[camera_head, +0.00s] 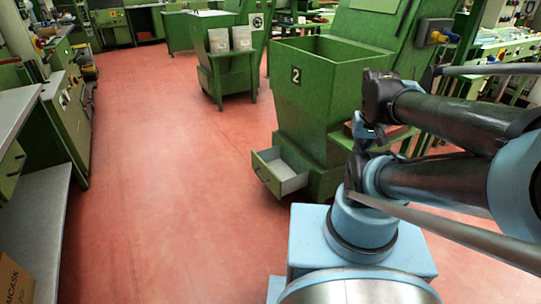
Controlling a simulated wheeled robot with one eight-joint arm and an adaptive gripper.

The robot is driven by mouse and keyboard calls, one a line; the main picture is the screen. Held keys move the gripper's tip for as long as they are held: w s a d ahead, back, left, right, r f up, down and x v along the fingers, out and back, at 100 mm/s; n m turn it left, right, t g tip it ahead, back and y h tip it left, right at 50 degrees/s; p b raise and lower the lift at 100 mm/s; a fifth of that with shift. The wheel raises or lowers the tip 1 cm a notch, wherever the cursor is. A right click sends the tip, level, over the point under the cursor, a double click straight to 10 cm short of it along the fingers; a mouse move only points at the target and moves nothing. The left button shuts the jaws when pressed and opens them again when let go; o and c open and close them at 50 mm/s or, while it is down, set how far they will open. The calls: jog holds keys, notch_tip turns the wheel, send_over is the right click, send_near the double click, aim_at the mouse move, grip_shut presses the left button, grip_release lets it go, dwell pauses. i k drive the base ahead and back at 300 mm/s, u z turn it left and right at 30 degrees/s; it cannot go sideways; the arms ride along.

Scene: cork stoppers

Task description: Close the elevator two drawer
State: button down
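The green elevator marked with a "2" (312,85) stands right of centre, an open-topped hopper on a green base. Its drawer (267,178) is pulled open at the bottom, sticking out to the left over the floor. The drawer has a green front with a small handle and a pale, empty-looking inside. My arm fills the right side, in front of the right part of the elevator. My gripper cannot be made out among the dark arm parts, so its fingers do not show. Nothing of mine visibly touches the drawer.
Red floor (165,190) lies clear left of and in front of the drawer. A grey-topped green bench (30,110) with a lower shelf runs along the left edge. A cardboard box (14,284) is at the bottom left. Another green machine (228,75) stands behind.

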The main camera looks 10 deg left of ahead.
aim_at(283, 167)
jog(key=k, duration=0.95)
jog(key=u, duration=0.7)
jog(key=i, duration=1)
jog(key=z, duration=0.05)
